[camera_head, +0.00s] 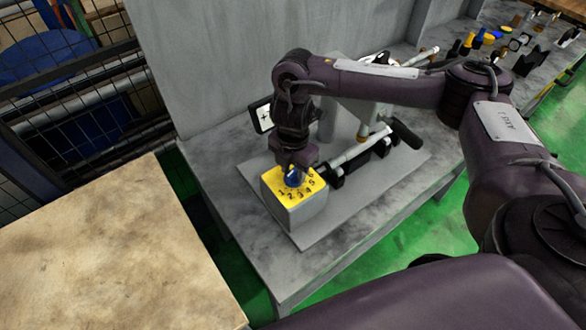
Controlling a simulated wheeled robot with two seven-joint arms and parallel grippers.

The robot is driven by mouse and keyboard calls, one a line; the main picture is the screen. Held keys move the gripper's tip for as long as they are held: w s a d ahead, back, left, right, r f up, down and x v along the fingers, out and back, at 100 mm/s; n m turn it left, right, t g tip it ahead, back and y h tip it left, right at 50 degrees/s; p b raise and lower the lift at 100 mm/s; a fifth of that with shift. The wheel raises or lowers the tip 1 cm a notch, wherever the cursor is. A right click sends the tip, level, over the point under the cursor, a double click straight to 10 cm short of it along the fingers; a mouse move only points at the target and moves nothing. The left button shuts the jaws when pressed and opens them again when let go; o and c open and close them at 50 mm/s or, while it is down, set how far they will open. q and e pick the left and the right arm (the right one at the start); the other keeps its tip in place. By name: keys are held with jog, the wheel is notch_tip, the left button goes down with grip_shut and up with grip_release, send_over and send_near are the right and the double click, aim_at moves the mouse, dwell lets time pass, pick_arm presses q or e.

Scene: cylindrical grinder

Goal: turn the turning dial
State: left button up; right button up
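My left gripper is not in view.
The box stands on a grey plate (390,185) on a grey bench. Beside it are a cylindrical grinder fixture with a black handle (405,134) and a white dial plate (264,117). Tools lie at the back right. A beige table (110,250) is at left, with a gap between.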

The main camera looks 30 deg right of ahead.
grip_shut()
jog(key=shift+n, duration=0.3)
jog(key=shift+n+p, duration=0.3)
jog(key=shift+n, duration=2.3)
grip_release()
